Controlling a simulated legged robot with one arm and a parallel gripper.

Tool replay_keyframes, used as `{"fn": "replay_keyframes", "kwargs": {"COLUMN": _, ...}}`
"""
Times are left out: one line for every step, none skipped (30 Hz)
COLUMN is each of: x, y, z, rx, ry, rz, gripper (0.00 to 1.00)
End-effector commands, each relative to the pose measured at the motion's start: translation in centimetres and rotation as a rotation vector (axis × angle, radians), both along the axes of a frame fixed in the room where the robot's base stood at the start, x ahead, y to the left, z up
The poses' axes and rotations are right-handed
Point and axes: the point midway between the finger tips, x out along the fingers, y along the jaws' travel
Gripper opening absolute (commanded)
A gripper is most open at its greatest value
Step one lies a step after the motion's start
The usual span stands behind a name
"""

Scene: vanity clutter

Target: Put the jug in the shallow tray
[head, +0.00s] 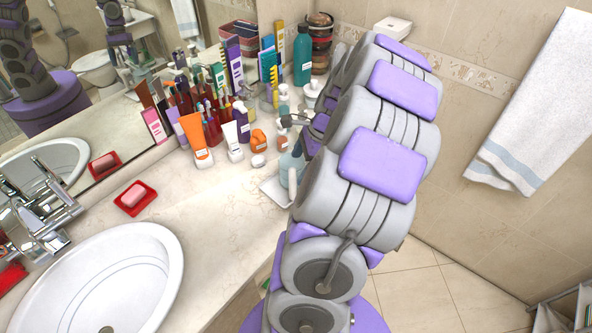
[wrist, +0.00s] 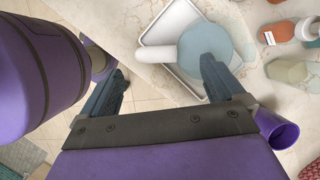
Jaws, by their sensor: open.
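A pale blue jug (wrist: 203,38) with a white part (wrist: 156,54) sticking out to the left shows in the wrist view. It overlaps the shallow tray (wrist: 187,86), a pale, thin-rimmed tray at the counter edge; I cannot tell whether its base rests fully inside. In the head view the jug (head: 287,163) is partly hidden by my arm, above the tray (head: 270,189). My gripper (wrist: 162,70) is open, its fingers wide apart. The right finger overlaps the jug's lower edge in the picture; contact is unclear. The left finger is over the floor.
An orange bottle (head: 258,141) and several tubes, bottles and brushes crowd the back of the counter. A red soap dish (head: 134,198) and the sink (head: 110,281) are at left. The counter between sink and tray is clear. A towel (head: 530,105) hangs on the right wall.

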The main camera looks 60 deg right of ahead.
Motion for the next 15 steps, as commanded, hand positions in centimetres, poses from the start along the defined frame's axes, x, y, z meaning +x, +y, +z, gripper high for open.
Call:
{"fn": "replay_keyframes", "kwargs": {"x": -0.3, "y": -0.4, "z": 1.3, "rx": -0.005, "ry": -0.001, "rz": -0.002, "gripper": 0.96}}
{"fn": "replay_keyframes", "kwargs": {"x": -0.5, "y": -0.4, "z": 1.8, "rx": -0.003, "ry": -0.001, "rz": -0.001, "gripper": 0.96}}
{"fn": "replay_keyframes", "kwargs": {"x": -0.8, "y": -0.5, "z": 2.5, "rx": -0.001, "ry": -0.001, "rz": 0.001, "gripper": 0.96}}
{"fn": "replay_keyframes", "kwargs": {"x": -1.0, "y": -0.7, "z": 3.0, "rx": -0.001, "ry": -0.001, "rz": 0.001, "gripper": 0.96}}
{"fn": "replay_keyframes", "kwargs": {"x": -1.1, "y": -0.8, "z": 3.5, "rx": -0.003, "ry": -0.001, "rz": 0.0, "gripper": 0.96}}
{"fn": "replay_keyframes", "kwargs": {"x": -1.3, "y": -1.0, "z": 4.1, "rx": -0.005, "ry": -0.001, "rz": -0.001, "gripper": 0.96}}
{"fn": "replay_keyframes", "kwargs": {"x": -1.5, "y": -1.1, "z": 4.5, "rx": -0.005, "ry": -0.001, "rz": -0.001, "gripper": 0.96}}
{"fn": "replay_keyframes", "kwargs": {"x": -1.6, "y": -1.2, "z": 4.9, "rx": -0.004, "ry": -0.002, "rz": -0.001, "gripper": 0.96}}
{"fn": "replay_keyframes", "kwargs": {"x": -1.7, "y": -1.2, "z": 5.3, "rx": -0.002, "ry": -0.001, "rz": 0.0, "gripper": 0.96}}
{"fn": "replay_keyframes", "kwargs": {"x": -1.8, "y": -1.3, "z": 5.5, "rx": -0.001, "ry": -0.001, "rz": 0.001, "gripper": 0.96}}
{"fn": "replay_keyframes", "kwargs": {"x": -1.9, "y": -1.3, "z": 5.7, "rx": -0.001, "ry": -0.001, "rz": 0.001, "gripper": 0.96}}
{"fn": "replay_keyframes", "kwargs": {"x": -2.0, "y": -1.4, "z": 5.9, "rx": -0.001, "ry": -0.001, "rz": 0.001, "gripper": 0.96}}
{"fn": "replay_keyframes", "kwargs": {"x": -2.0, "y": -1.4, "z": 6.1, "rx": 0.0, "ry": 0.0, "rz": 0.001, "gripper": 0.96}}
{"fn": "replay_keyframes", "kwargs": {"x": -2.1, "y": -1.4, "z": 6.2, "rx": 0.0, "ry": 0.0, "rz": 0.001, "gripper": 0.96}}
{"fn": "replay_keyframes", "kwargs": {"x": -2.1, "y": -1.4, "z": 6.2, "rx": 0.0, "ry": 0.0, "rz": 0.001, "gripper": 0.96}}
